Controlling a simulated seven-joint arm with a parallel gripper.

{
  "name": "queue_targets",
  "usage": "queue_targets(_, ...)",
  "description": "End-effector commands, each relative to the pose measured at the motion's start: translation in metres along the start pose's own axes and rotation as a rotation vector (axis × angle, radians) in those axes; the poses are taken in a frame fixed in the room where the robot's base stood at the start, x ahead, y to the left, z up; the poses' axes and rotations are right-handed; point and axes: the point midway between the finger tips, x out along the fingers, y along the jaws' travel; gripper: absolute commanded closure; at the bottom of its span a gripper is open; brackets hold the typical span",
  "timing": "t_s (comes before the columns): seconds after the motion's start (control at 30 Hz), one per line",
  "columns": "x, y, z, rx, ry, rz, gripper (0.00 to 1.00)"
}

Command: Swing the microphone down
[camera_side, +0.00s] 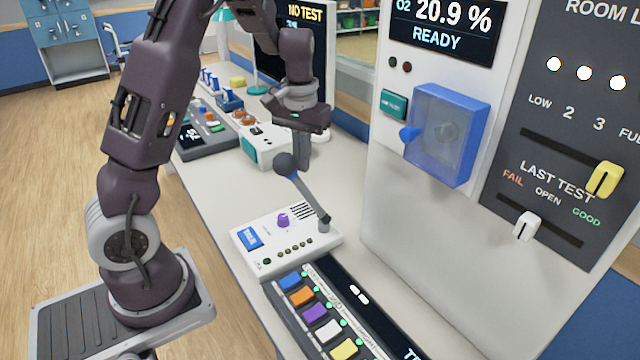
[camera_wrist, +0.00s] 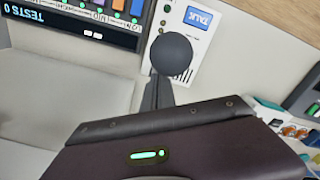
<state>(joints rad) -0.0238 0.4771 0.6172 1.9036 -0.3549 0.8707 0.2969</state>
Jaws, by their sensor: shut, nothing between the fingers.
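The microphone (camera_side: 287,165) has a round dark head on a thin grey boom. The boom rises up and left, tilted, from a pivot at the right end of a white intercom panel (camera_side: 270,256). The head stands above the panel. My gripper (camera_side: 303,166) is shut and empty, pointing down just right of the head in the side view. I cannot tell whether it touches. In the wrist view the dark microphone head (camera_wrist: 171,54) is close beyond my fingertips (camera_wrist: 156,82), and most of the boom is hidden.
The panel has a blue TALK button (camera_side: 249,237) and a purple knob (camera_side: 283,220). A console with coloured buttons (camera_side: 316,313) lies in front. A clear blue cover (camera_side: 447,134) and sliders (camera_side: 528,226) are on the upright wall at right. Another white device (camera_side: 264,147) stands behind.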

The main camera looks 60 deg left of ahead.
Motion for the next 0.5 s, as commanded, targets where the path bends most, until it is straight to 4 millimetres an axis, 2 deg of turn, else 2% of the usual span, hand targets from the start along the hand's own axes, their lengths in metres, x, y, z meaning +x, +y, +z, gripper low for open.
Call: queue_targets(0.5,0.0077,-0.0058,0.0094,-0.001,-0.001,0.001,1.00)
